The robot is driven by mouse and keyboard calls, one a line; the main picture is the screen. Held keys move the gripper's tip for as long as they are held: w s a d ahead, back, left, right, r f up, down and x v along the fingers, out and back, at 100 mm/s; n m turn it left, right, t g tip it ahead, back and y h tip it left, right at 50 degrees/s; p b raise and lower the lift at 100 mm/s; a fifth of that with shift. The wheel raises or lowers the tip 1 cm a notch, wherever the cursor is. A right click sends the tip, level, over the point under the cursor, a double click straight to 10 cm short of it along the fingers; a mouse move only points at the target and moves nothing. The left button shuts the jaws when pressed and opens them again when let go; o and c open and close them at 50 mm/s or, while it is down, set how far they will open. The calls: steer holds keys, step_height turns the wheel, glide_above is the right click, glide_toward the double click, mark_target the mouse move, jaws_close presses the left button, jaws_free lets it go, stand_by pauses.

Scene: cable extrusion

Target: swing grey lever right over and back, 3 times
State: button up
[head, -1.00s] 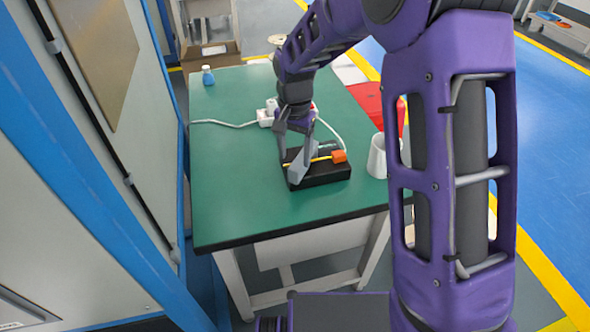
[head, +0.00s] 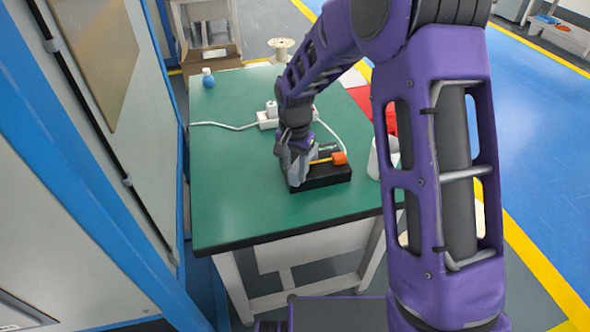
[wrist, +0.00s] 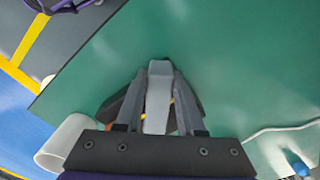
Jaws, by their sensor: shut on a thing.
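A black box (head: 322,177) with an orange piece (head: 339,158) at its right end lies on the green table. A yellow strip (head: 320,160) runs along its top towards the orange piece. The grey lever (wrist: 158,95) stands up between my fingers in the wrist view. My gripper (head: 293,170) is shut on it at the left end of the box; in the wrist view my gripper (wrist: 158,100) has a finger on each side of the lever. The lever's foot and most of the box are hidden there by the fingers. In the head view the lever is mostly hidden.
A white mug (head: 374,160) stands just right of the box. A white power strip (head: 268,119) with cables lies behind it. A blue bottle (head: 208,78) stands at the far left. The table (head: 240,200) is clear to the left and front.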

jaws_close()
stand_by(0.8)
steer(key=shift+a, duration=0.1)
steer(key=shift+w+a+m+p, duration=0.75)
steer(key=shift+w+m, duration=1.45)
steer(key=shift+m, duration=0.75)
steer(key=shift+w+a+m+p, duration=0.8)
steer(key=shift+w+m, duration=1.35)
steer(key=shift+m, duration=0.75)
steer(key=shift+w+a+m+p, duration=0.75)
steer(key=shift+w+m, duration=1.45)
steer(key=shift+m, duration=0.75)
